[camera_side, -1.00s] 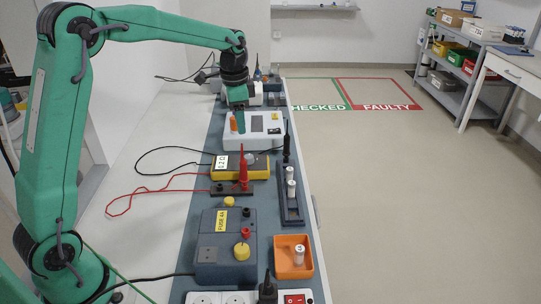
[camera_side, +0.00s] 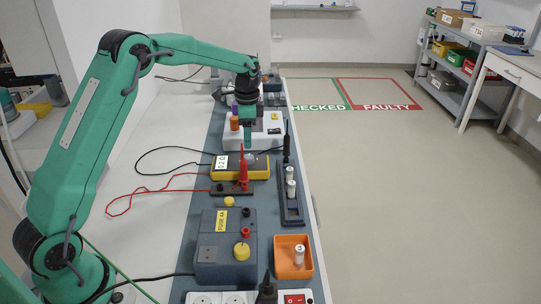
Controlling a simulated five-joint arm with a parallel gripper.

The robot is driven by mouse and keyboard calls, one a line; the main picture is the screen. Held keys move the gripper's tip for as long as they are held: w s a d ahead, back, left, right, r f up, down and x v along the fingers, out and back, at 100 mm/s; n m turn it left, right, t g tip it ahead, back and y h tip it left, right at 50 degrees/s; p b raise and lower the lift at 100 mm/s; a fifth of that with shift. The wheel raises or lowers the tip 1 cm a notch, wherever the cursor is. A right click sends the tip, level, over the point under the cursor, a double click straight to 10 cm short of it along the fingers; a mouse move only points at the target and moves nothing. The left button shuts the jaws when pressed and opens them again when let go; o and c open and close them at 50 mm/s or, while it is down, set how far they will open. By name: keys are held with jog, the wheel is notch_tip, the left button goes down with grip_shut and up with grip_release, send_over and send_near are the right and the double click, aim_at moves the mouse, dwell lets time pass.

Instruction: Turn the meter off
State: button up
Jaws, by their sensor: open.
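The meter (camera_side: 258,174) is a yellow box lying on the blue-grey mat, in the middle of the side view. Its white display reads about 0.2 Ω, and a grey round knob (camera_side: 262,161) shows on its right part. My gripper (camera_side: 248,147) points down at the meter's far edge, close to the knob. Its jaws are open, though the gap between the fingers is hard to make out. I cannot tell whether the fingertips touch the knob. A red probe (camera_side: 243,175) stands upright in front of the meter, and red and black leads run off to its left.
A white device (camera_side: 270,132) with an orange cylinder stands behind the meter. A black probe (camera_side: 287,140) stands at the right, by a dark tray (camera_side: 292,214) with white cylinders. A blue-grey fuse box (camera_side: 215,262) and an orange bin (camera_side: 282,271) are nearer.

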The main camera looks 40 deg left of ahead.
aim_at(249, 156)
jog(key=shift+s+d+f, duration=0.1)
jog(key=shift+d+f, duration=0.05)
jog(key=shift+f, duration=3.2)
jog(key=c, duration=1)
